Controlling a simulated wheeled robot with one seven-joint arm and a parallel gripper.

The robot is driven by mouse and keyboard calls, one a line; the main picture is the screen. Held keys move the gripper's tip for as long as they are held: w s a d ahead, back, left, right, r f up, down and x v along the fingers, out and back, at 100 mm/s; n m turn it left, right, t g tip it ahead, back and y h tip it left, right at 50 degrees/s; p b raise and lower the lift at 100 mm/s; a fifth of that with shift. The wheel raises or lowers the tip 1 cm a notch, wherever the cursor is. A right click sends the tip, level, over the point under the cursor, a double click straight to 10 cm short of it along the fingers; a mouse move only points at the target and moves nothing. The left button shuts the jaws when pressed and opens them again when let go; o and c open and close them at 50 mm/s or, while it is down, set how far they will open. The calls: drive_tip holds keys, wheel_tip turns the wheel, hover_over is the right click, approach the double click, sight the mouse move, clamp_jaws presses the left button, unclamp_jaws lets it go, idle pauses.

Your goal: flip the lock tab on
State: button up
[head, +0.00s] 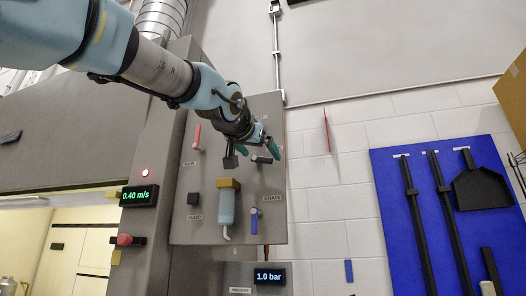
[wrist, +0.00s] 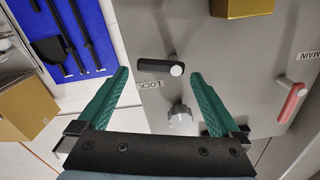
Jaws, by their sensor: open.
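The lock tab (wrist: 158,67) is a short black lever with a pale round end at its right, on the grey panel, above an upside-down LOCK label (wrist: 152,85) in the wrist view. It lies roughly crosswise there. In the head view the dark tab (head: 262,160) shows near the panel's right side, close to my fingers. My gripper (wrist: 158,75) has two green fingers, open and empty, one to each side of the tab in the picture. I cannot tell how far the tips stand from the panel. My gripper (head: 267,142) also shows in the head view.
A red MAIN lever (head: 197,136), a black knob (head: 193,198), a brass-topped cylinder (head: 228,205) and a blue DRAIN lever (head: 254,222) share the panel (head: 272,230). A silver knob (wrist: 180,113) shows between my fingers. A blue tool board (head: 385,190) hangs at right.

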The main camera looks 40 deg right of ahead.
sight(262, 157)
drive_tip(key=shift+x, duration=1.65)
drive_tip(key=c, duration=1.2)
drive_tip(key=shift+n+b, duration=0.95)
drive_tip(key=shift+n, duration=0.05)
drive_tip(key=shift+c, duration=0.2)
drive_tip(key=shift+a+r+n, duration=0.1)
drive_tip(key=shift+r+n, duration=0.2)
drive_tip(key=shift+n, duration=0.3)
drive_tip(key=o, duration=1.2)
